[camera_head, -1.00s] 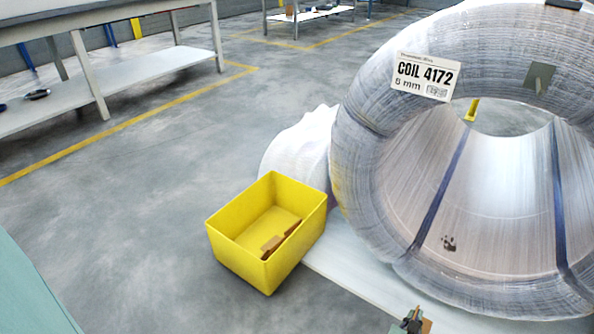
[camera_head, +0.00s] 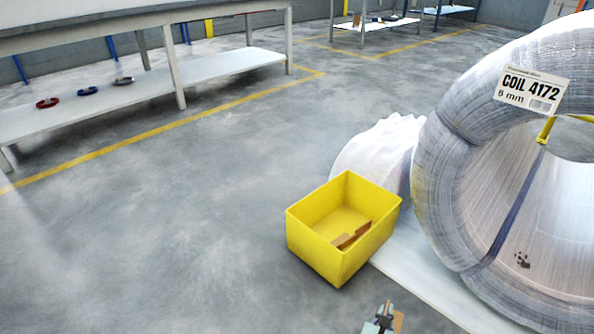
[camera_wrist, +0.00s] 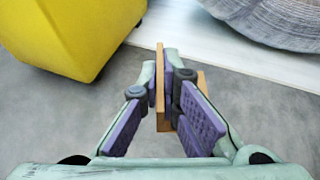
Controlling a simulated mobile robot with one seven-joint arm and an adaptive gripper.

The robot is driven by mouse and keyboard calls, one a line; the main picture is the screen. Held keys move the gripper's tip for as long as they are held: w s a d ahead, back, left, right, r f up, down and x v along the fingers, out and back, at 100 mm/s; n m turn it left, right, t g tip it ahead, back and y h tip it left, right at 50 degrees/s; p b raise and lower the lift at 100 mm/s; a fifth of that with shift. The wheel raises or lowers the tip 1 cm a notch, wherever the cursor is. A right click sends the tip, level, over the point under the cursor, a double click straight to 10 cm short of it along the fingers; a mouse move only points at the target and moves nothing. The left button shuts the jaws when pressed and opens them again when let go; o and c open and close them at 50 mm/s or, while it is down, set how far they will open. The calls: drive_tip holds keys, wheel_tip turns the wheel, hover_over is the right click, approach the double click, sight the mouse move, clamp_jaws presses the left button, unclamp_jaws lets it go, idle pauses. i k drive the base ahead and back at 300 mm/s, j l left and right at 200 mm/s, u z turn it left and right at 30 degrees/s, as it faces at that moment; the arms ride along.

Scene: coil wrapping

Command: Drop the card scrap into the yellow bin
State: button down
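The yellow bin (camera_head: 330,247) stands on the floor left of the big wire coil, with brown card pieces (camera_head: 352,235) lying inside it. The bin also shows at the upper left in the wrist view (camera_wrist: 75,35). My gripper (camera_head: 382,320) is at the bottom edge of the head view, in front of the bin and a little to its right. In the wrist view my gripper (camera_wrist: 170,95) is shut on the brown card scrap (camera_wrist: 160,80), which stands edge-on between the purple-padded fingers. The scrap is outside the bin, which is ahead and to the left.
The wrapped coil (camera_head: 455,150) with its label (camera_head: 532,90) stands at the right on a white board (camera_head: 425,290). A white wrapped bundle (camera_head: 380,150) is behind the bin. A workbench (camera_head: 215,70) stands at the back left. The floor left of the bin is clear.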

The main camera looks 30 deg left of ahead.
sight(332, 236)
drive_tip(key=u, duration=1.4)
drive_tip(key=i+l+u, duration=0.15)
drive_tip(key=l, duration=0.3)
drive_tip(key=i+l+u, duration=0.15)
drive_tip(key=l, duration=0.25)
drive_tip(key=k, duration=0.05)
